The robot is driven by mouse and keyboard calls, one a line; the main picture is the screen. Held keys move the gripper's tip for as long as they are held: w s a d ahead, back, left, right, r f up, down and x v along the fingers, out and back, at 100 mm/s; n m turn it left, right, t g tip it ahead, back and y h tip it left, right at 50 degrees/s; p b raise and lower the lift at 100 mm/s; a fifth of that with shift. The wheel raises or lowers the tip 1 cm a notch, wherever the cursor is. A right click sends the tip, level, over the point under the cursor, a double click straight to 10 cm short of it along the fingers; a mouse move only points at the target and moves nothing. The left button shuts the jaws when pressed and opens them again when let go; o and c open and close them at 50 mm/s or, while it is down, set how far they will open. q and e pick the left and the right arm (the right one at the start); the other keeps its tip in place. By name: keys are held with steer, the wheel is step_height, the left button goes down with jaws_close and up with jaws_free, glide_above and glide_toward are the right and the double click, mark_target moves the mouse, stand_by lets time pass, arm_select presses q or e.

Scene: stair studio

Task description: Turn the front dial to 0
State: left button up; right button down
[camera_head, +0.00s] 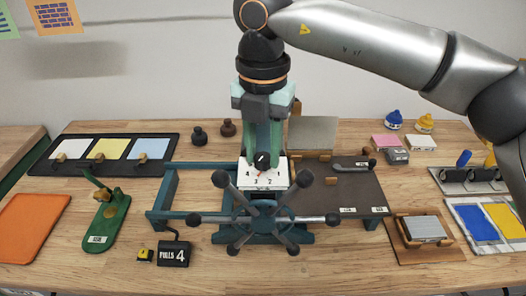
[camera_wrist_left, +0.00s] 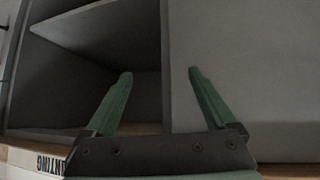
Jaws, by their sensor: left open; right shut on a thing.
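The front dial is a black knob (camera_head: 261,161) on a white plate (camera_head: 264,181) in the middle of the bench, behind the dark star-shaped handwheel (camera_head: 263,222). The numbers 4, 3, 2 and 1 show on the plate; its far part, where other marks may be, is hidden by my gripper. My right gripper (camera_head: 263,154) comes down from above, pointing down, and is shut on the knob. Which number the knob points at is too small to tell. My left gripper (camera_wrist_left: 160,74) is open and empty in the left wrist view, away from the dial.
A counter block reading "PULLS 4" (camera_head: 173,254) stands front left of the press. A green lever tool (camera_head: 107,220) and orange sheet (camera_head: 32,226) lie left. A wooden holder (camera_head: 427,245) and blue-yellow tray (camera_head: 490,222) lie right. Grey shelving (camera_wrist_left: 90,70) fills the left wrist view.

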steer(key=n, duration=0.3)
steer(key=shift+n, duration=0.4)
steer(key=n, duration=0.3)
steer(key=shift+n, duration=0.3)
steer(key=n, duration=0.3)
steer(key=shift+r+n, duration=0.1)
steer(key=shift+n, duration=0.2)
steer(key=n, duration=0.4)
steer(key=shift+n, duration=0.3)
steer(key=n, duration=0.3)
steer(key=shift+n+p, duration=0.3)
steer(key=shift+p, duration=0.1)
steer(key=n, duration=0.4)
steer(key=n+p, duration=0.1)
steer(key=n, duration=0.3)
steer(key=shift+n, duration=1.8)
